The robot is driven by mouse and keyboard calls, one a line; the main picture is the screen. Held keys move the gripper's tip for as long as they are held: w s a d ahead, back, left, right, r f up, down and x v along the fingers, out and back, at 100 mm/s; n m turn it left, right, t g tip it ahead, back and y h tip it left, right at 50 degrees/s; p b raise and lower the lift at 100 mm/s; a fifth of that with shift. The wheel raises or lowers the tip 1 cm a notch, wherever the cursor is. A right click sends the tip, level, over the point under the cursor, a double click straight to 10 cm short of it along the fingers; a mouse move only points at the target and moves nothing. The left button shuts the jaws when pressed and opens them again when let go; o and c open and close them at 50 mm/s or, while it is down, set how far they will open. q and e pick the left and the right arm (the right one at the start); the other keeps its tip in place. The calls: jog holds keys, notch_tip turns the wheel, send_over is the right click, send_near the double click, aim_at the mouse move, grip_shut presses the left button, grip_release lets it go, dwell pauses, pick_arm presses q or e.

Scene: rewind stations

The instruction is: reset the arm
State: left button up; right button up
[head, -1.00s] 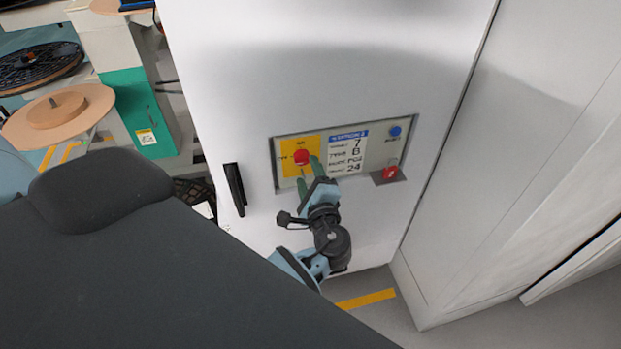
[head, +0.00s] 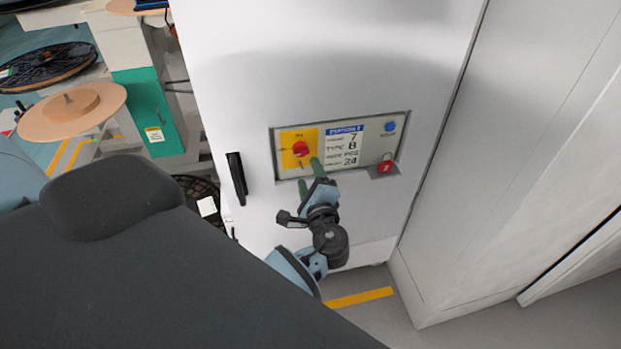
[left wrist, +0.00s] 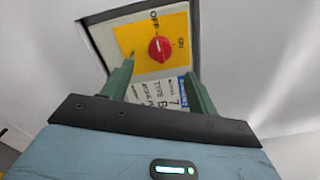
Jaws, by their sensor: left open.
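My left gripper (head: 310,178) is open and empty in front of the control panel of a white cabinet. Its green fingers are just below a red rotary switch (head: 300,148) on a yellow plate (head: 287,140). In the left wrist view the red switch (left wrist: 159,49) lies beyond the fingertips, with OFF and ON marked on the yellow plate (left wrist: 180,28). The left gripper (left wrist: 160,85) shows its two fingers spread, apart from the switch. My right gripper is not in view.
The panel also carries a label (head: 343,146), a blue button (head: 390,127) and a red switch (head: 385,167) at the right. A black handle (head: 236,178) sticks out left of the panel. Reels (head: 72,112) stand at the left. Grey floor (head: 400,325) shows below.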

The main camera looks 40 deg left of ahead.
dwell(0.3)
pick_arm(q)
jog(key=s+d+f+n+g+h, duration=0.1)
jog(key=s+d+f+h, duration=0.25)
jog(key=s+f, duration=0.4)
jog(key=s+d+f+n+g+h, duration=0.15)
jog(key=s+f+h, duration=0.3)
jog(key=f, duration=0.55)
jog(key=s+d+f+n+h, duration=0.2)
jog(key=s+d+n+h, duration=0.1)
jog(key=s, duration=0.6)
jog(key=s+d+f+n+h, duration=0.1)
jog(key=s+d+n+h, duration=0.3)
jog(key=s, duration=0.6)
jog(key=shift+s+d+f+n+h, duration=0.35)
jog(key=shift+d+n, duration=0.15)
jog(key=shift+n, duration=0.35)
